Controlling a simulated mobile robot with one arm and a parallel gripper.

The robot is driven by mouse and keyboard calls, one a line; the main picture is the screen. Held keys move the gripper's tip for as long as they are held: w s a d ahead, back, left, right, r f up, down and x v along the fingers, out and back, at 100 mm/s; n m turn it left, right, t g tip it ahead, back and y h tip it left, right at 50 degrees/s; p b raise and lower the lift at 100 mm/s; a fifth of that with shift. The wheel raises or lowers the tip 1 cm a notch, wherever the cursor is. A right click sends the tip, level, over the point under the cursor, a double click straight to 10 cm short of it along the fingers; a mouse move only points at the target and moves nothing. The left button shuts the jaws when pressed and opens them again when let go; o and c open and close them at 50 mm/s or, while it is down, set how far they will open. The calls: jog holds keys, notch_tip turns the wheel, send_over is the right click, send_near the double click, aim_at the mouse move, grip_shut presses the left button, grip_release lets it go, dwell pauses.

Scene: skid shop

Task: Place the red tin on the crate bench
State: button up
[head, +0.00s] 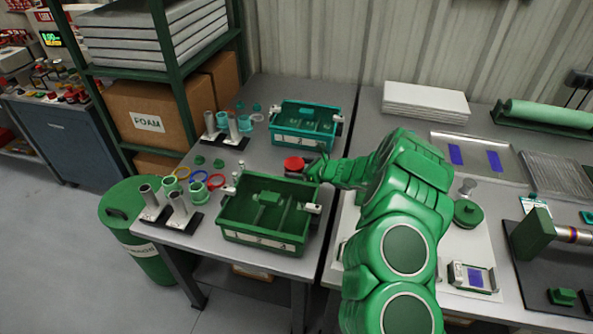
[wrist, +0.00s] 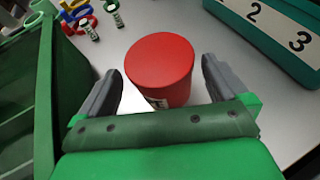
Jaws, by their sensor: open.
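The red tin (head: 293,164) stands upright on the grey bench (head: 262,158), between a green crate and a teal crate. In the wrist view the red tin (wrist: 160,70) is between the two grey fingers of my gripper (wrist: 162,88). The fingers are open, with a gap showing on each side of the tin. In the head view my gripper (head: 312,167) is low beside the tin, and my green arm hides part of the bench behind it. I cannot tell which surface is the crate bench; this bench carries both crates.
The green crate (head: 228,212) is close on the near side and the teal crate (head: 304,142) on the far side. Coloured rings (head: 216,181) and stands with metal cylinders (head: 177,201) are on the left. A second table (head: 352,128) with trays is at right.

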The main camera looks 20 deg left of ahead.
jog(key=shift+r, duration=2.95)
